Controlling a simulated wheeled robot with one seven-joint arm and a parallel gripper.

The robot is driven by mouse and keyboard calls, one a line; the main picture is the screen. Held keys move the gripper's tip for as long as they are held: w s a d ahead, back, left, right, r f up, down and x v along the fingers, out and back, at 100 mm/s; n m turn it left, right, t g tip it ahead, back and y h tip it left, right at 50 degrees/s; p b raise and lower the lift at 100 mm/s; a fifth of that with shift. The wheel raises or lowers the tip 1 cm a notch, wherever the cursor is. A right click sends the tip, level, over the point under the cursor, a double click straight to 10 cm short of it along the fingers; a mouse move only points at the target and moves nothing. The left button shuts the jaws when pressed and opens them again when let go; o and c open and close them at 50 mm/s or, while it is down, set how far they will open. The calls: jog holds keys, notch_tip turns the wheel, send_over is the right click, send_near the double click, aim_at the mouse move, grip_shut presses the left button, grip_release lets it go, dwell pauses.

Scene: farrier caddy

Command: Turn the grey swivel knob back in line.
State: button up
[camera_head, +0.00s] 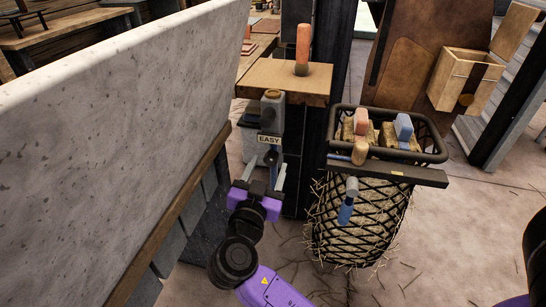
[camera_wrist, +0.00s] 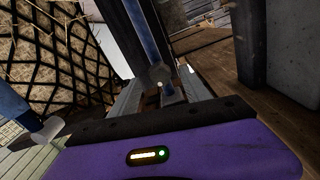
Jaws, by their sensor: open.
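A small grey knob (camera_wrist: 159,76) shows at the end of a dark blue bar (camera_wrist: 144,35) in the wrist view; it looks like the swivel knob. My gripper (camera_wrist: 162,88) is open, with one finger on each side of this knob; I cannot tell whether either touches it. In the head view my gripper (camera_head: 267,174) is below the "EASY" label (camera_head: 270,139), and the blue bar (camera_head: 272,165) shows between its fingers. The knob's exact turn is hard to judge. An upright grey cylinder with a tan top (camera_head: 272,105) stands above the label.
A wooden shelf (camera_head: 288,78) with an orange-handled piece (camera_head: 303,45) is behind. To the right are a black basket (camera_head: 390,150), a straw-filled net (camera_head: 360,220) and a blue-and-grey handle (camera_head: 347,200). A speckled stone wall (camera_head: 120,120) rises close on the left.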

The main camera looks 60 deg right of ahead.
aim_at(273, 154)
jog(key=x, duration=0.6)
jog(key=shift+b, duration=0.35)
jog(key=shift+c, duration=0.3)
jog(key=shift+s, duration=0.1)
grip_shut()
jog(key=n+p, duration=0.1)
jog(key=n, duration=0.1)
jog(key=shift+n, duration=0.3)
jog(key=shift+a+n+p, duration=0.1)
jog(key=shift+n+p, duration=0.25)
jog(key=shift+n, duration=0.45)
jog(key=shift+o, duration=0.3)
grip_release()
